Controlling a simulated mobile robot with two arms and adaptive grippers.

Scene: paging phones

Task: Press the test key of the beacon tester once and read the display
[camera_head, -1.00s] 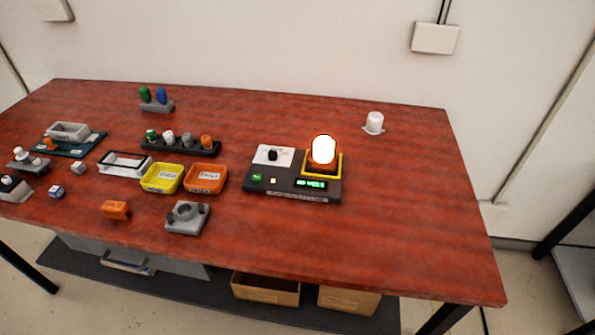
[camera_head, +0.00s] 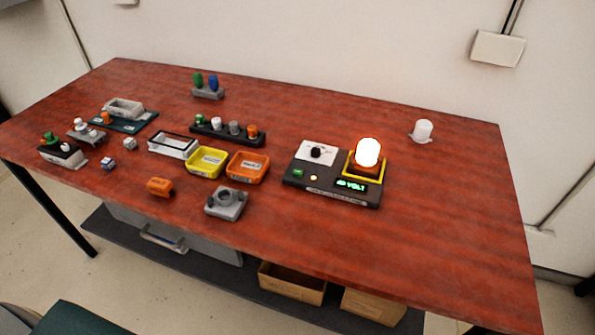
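The beacon tester (camera_head: 330,192) is a dark box on the right half of the table. A white panel with a black knob (camera_head: 316,151) is at its back left. A green key (camera_head: 298,173) and a small glowing light (camera_head: 313,178) are at its front left. Its display (camera_head: 351,185) shows green text that looks like "VOLT" after characters I cannot read surely. A beacon (camera_head: 367,153) glows orange-white in the yellow-rimmed socket (camera_head: 350,171). Neither of my grippers is in view.
Yellow (camera_head: 205,173) and orange (camera_head: 262,179) trays stand left of the tester. A grey fixture (camera_head: 227,214) and orange block (camera_head: 160,187) lie in front. A white cap (camera_head: 423,131) stands back right. The table (camera_head: 450,220) is clear at the right.

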